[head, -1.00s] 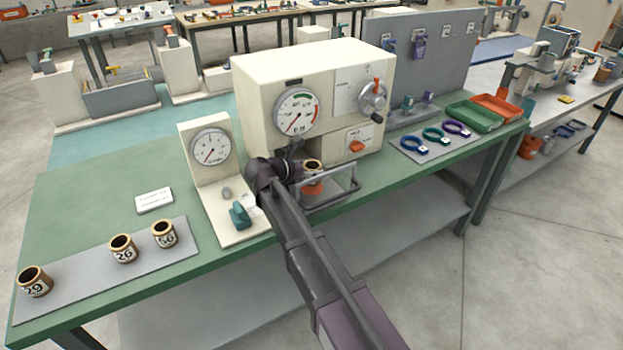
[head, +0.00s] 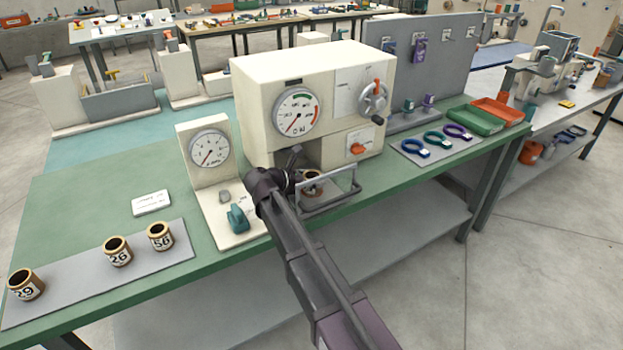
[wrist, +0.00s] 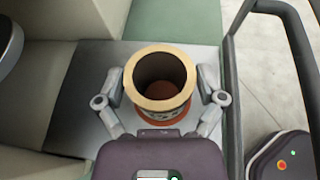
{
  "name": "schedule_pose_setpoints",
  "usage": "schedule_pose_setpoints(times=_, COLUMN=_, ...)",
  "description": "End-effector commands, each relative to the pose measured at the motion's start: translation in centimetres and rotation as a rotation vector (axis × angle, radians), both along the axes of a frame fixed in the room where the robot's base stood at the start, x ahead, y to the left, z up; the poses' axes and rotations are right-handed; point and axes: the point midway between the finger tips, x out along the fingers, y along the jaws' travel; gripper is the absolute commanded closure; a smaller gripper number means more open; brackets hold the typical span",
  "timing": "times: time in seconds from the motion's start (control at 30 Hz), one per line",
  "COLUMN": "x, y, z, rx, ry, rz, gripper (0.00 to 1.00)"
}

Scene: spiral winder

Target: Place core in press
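The core (wrist: 160,88), a dark cylinder with a gold rim and a label, stands upright in the press opening, and it also shows in the head view (head: 312,184). It sits on or just over an orange-red round seat (wrist: 163,119), mostly hidden under it. My gripper (wrist: 161,74) has one finger on each side of the core, with a narrow gap showing at each side, so it looks open around it. The press (head: 310,100) is a cream box with a dial, a handwheel and an orange knob.
A grey guard frame (head: 330,197) stands in front of the opening, close to my gripper's right side in the wrist view. A smaller gauge stand (head: 209,150) is left of the press. Several cores (head: 118,251) stand on a grey mat at left. Coloured rings (head: 437,138) lie at right.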

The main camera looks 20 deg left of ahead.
Motion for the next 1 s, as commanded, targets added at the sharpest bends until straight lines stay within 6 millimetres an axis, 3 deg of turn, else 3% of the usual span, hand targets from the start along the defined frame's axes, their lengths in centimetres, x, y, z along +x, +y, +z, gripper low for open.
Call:
schedule_pose_setpoints(times=0.6, x=0.0, y=0.0, z=0.5, rx=0.000, ry=0.000, rz=0.000, gripper=0.00)
schedule_pose_setpoints(times=1.0, x=-4.1, y=2.7, z=2.6, rx=0.000, ry=0.000, rz=0.003, gripper=0.00)
